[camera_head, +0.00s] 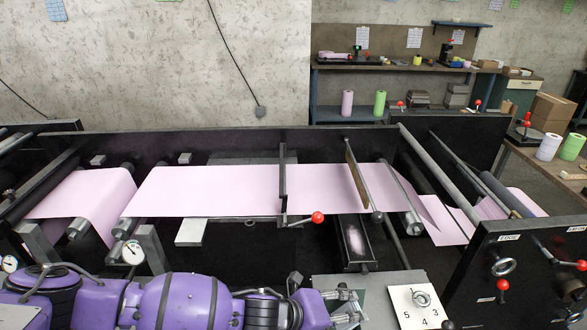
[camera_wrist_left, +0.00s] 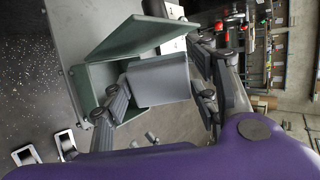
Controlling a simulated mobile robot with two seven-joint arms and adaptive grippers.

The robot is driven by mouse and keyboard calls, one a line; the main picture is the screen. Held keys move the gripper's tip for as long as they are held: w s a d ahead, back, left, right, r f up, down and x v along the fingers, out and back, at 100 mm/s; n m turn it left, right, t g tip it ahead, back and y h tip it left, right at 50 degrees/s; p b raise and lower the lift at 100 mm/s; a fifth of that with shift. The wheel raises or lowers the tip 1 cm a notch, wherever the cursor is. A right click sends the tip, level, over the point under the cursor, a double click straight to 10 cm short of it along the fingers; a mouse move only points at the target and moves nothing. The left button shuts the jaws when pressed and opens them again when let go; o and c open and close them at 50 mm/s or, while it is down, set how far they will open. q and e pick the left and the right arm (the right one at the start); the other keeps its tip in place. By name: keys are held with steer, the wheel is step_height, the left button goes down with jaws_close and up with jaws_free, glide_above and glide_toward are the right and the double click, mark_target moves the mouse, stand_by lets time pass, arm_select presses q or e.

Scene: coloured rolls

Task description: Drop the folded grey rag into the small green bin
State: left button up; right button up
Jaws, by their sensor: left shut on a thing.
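My left gripper (camera_head: 346,307) is at the bottom centre of the head view, over a grey panel. In the left wrist view the gripper (camera_wrist_left: 158,94) is shut on the folded grey rag (camera_wrist_left: 160,82), a flat grey block with one finger on each side. The small green bin (camera_wrist_left: 104,70) is a grey-green box with a raised flap (camera_wrist_left: 128,38); it lies behind the rag in that view, and the rag overlaps its opening. I cannot tell whether the rag is inside the rim or above it. My right gripper is out of view.
A pink web (camera_head: 210,190) runs across the dark machine behind my arm. A red-knobbed lever (camera_head: 317,217) and a white number plate (camera_head: 418,305) are near the gripper. A control panel (camera_head: 525,275) stands at right, and a workbench (camera_head: 395,68) stands at the back.

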arm_select(q)
steer(key=f, duration=0.2)
steer(key=f+b, duration=0.1)
steer(key=f, duration=0.1)
steer(key=shift+s+f, duration=0.2)
steer(key=shift+f, duration=0.3)
steer(key=shift+w+r, duration=0.15)
steer(key=shift+w, duration=0.05)
steer(key=o, duration=1.1)
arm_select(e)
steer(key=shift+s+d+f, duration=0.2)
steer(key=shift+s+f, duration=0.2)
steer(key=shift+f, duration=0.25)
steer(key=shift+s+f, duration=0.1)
arm_select(q)
steer(key=shift+a, duration=0.15)
steer(key=v, duration=1.2)
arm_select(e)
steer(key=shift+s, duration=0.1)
